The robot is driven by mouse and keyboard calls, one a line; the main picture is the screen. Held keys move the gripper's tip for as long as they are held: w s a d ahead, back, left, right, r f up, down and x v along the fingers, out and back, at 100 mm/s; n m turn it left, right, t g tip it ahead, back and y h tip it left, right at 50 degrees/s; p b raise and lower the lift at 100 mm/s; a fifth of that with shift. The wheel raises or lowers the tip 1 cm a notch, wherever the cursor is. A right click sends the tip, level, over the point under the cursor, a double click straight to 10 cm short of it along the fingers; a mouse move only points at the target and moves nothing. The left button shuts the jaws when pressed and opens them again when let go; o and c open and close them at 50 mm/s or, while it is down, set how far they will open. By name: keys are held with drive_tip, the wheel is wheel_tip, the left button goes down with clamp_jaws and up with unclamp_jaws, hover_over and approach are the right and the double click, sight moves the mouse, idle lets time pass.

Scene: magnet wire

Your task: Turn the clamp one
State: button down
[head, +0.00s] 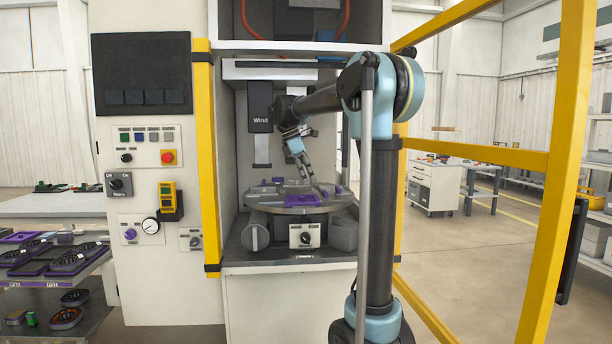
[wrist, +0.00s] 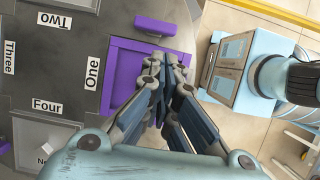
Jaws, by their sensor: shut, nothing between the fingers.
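The round grey table (head: 300,208) inside the machine bay carries several purple parts. In the wrist view its grey top (wrist: 65,75) bears the labels One, Two, Three and Four. Beside the label One (wrist: 92,73) is a purple square frame (wrist: 118,50). A separate purple bar (wrist: 163,25) lies at the table's edge near that frame; I cannot tell for sure which purple part is clamp one. My gripper (wrist: 167,62) is shut and empty, with its fingertips over the right side of the frame and hiding part of it. In the head view my gripper (head: 320,190) points down at the table's right part.
A grey round knob (head: 255,237) and a white box with a black knob (head: 304,236) sit below the table. Yellow posts (head: 207,150) and the bay walls bound the space. A shelf with dark parts (head: 70,258) stands at left.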

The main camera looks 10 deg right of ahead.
sight(318, 199)
drive_tip(key=shift+x, duration=2.9)
drive_tip(key=shift+s+d, duration=0.1)
drive_tip(key=shift+d, duration=0.05)
